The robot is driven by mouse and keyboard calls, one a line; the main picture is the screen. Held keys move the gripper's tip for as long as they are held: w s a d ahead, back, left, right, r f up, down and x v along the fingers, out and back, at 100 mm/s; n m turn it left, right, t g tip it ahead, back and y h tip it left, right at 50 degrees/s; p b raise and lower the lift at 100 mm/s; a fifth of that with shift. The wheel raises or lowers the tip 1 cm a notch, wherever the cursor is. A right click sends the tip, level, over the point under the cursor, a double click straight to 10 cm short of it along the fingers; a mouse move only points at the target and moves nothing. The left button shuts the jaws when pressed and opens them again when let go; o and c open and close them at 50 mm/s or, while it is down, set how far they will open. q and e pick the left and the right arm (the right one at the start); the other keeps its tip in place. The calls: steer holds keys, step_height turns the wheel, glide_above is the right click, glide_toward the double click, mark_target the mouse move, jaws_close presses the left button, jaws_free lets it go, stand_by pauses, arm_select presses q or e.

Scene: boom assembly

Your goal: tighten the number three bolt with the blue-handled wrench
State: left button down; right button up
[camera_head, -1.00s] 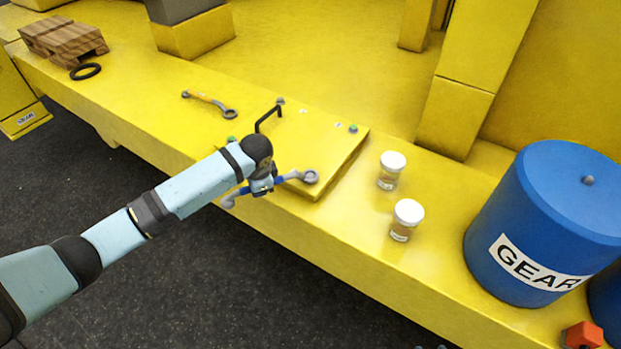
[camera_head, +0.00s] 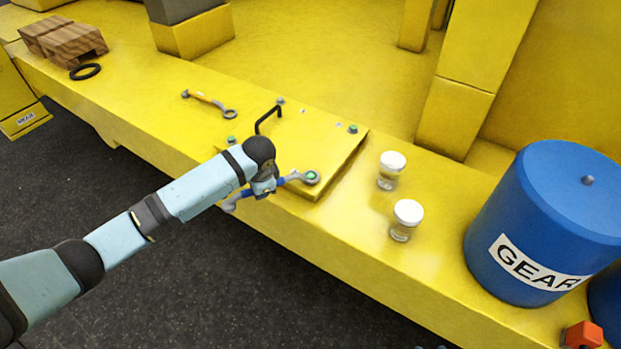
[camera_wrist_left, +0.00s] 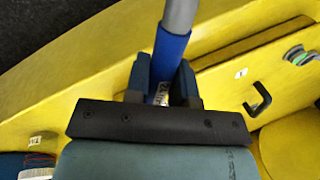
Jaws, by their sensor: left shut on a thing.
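My left gripper (camera_head: 264,187) is shut on the blue handle of the wrench (camera_head: 281,182); the left wrist view shows the fingers (camera_wrist_left: 163,82) around the blue handle (camera_wrist_left: 172,48). Other bolts sit at the panel's front left (camera_head: 231,140), back left (camera_head: 280,100) and back right (camera_head: 353,128). The bolt numbers are too small to read in the head view, so I cannot tell which is number three.
The yellow panel (camera_head: 325,150) carries a black handle (camera_head: 268,119). An orange-handled wrench (camera_head: 209,101) lies behind it to the left. Two white-lidded jars (camera_head: 391,170) (camera_head: 405,220) and a blue GEAR drum (camera_head: 545,225) stand to the right. A pallet (camera_head: 63,42) and black ring (camera_head: 85,71) are far left.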

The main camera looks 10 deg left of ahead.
arm_select(q)
steer(key=shift+a+r, duration=0.1)
steer(key=shift+r, duration=0.05)
steer(key=shift+r, duration=2.1)
steer(key=shift+r, duration=1.35)
